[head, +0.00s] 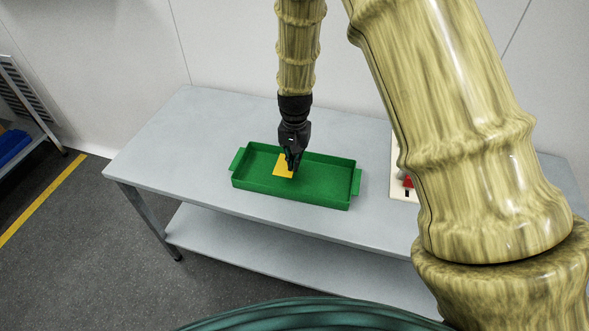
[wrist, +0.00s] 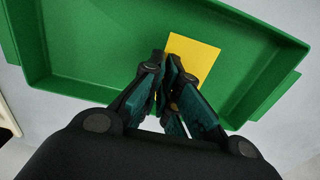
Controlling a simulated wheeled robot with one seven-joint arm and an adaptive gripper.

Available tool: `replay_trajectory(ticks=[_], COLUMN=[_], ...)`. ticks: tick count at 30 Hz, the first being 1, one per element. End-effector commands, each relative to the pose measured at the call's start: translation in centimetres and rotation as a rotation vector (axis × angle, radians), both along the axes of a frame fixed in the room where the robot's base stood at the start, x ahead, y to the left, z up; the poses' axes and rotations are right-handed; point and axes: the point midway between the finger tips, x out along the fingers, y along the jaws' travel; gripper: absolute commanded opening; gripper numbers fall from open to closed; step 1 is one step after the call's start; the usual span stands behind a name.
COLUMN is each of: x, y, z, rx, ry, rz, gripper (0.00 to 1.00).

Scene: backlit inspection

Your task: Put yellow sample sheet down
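The yellow sample sheet (head: 283,168) is a thin, flat square at the left-middle of the green tray (head: 300,191). In the wrist view the sheet (wrist: 200,55) shows face-on against the tray floor, beside and partly behind my fingertips. My gripper (head: 292,166) points down into the tray. Its fingertips (wrist: 166,62) are almost together, with the sheet's near edge at them, and look shut on it. The fingers hide part of the sheet. I cannot tell whether the sheet touches the tray floor.
The tray stands on a grey table (head: 160,140) with a lower shelf (head: 215,228). A pale panel with a red part (head: 408,182) stands to the right, partly hidden by my arm. The tabletop left of the tray is clear. A wall stands behind.

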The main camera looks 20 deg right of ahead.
Motion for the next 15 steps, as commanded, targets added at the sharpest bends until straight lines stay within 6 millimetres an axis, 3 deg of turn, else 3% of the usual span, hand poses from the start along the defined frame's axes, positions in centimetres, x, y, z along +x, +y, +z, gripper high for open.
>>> replay_trajectory(ticks=[5, 15], x=[0.0, -0.1], y=[0.0, 0.0], z=[-0.7, -4.1], rx=[0.001, 0.001], ry=[0.001, 0.001], rz=[0.0, 0.0], gripper=[0.0, 0.0])
